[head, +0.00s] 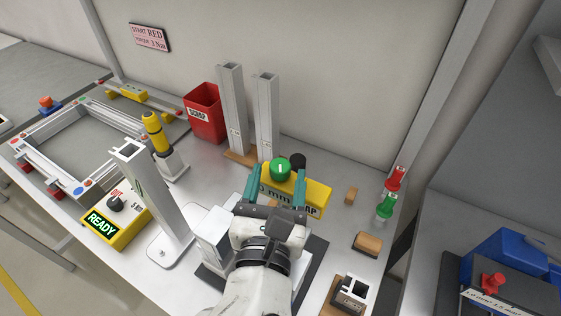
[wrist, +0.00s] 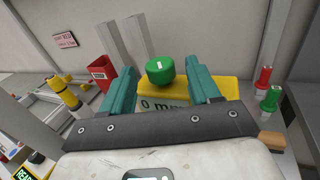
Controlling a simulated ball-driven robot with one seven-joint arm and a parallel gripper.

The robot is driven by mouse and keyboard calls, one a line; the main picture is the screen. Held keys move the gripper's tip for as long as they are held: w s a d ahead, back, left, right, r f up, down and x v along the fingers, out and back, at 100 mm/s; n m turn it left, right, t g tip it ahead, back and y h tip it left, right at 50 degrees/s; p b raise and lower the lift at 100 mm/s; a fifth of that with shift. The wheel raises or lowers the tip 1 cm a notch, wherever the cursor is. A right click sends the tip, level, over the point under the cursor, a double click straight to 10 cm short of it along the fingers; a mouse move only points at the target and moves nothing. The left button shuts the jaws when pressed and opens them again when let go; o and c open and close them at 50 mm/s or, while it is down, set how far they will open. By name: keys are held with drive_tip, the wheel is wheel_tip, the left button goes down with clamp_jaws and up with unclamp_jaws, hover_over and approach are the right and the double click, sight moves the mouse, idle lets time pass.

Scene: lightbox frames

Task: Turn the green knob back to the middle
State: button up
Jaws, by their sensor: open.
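The green knob (head: 280,168) sits on top of a yellow block (head: 318,193) marked "mm" and "AP", part of its lettering hidden by my gripper. A short white line on the knob's top points roughly away from me. In the wrist view the green knob (wrist: 160,70) stands between and beyond my two teal fingers. My gripper (head: 276,184) is open and empty, with a finger on each side of the yellow block's near side. In the wrist view my gripper (wrist: 163,88) shows a clear gap around the knob; I see no finger touching it.
A black round part (head: 298,161) stands just right of the knob. Two upright metal profiles (head: 266,115) rise behind it. A tall profile (head: 155,195) stands at left, near a yellow "READY" box (head: 113,228). Red and green plungers (head: 386,205) stand at right.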

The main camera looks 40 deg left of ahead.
sight(279, 175)
drive_tip(key=shift+x, duration=1.75)
drive_tip(key=shift+c, duration=0.3)
clamp_jaws()
